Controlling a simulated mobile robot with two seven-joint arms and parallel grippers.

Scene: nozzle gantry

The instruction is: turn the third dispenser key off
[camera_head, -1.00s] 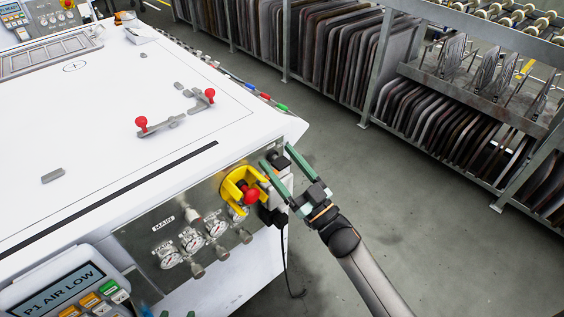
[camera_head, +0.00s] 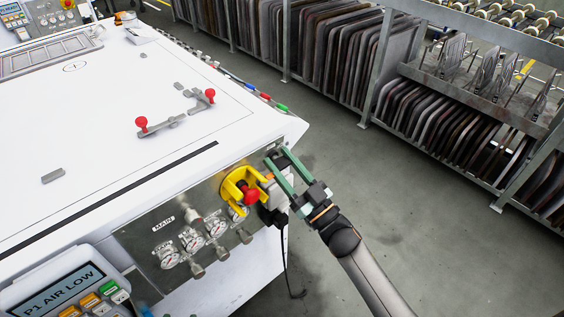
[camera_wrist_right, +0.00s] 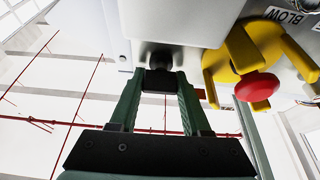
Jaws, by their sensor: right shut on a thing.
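My right gripper (camera_head: 277,161) is at the right end of the machine's front panel. The right wrist view shows its green fingers (camera_wrist_right: 158,82) shut on a small black knob (camera_wrist_right: 160,62) under a pale grey box (camera_wrist_right: 180,22). The head view shows the box (camera_head: 274,190) partly behind the fingers. I cannot read a label on the knob or tell which dispenser key it is, or its turn position. My left gripper cannot be made out.
A red button (camera_head: 251,195) in a yellow guard (camera_head: 229,188) sits close left of the fingers. Gauges (camera_head: 192,240) and metal fittings line the panel (camera_head: 140,238). A black cable (camera_head: 286,262) hangs below. Open floor (camera_head: 400,200) lies right, before a plate rack (camera_head: 376,70).

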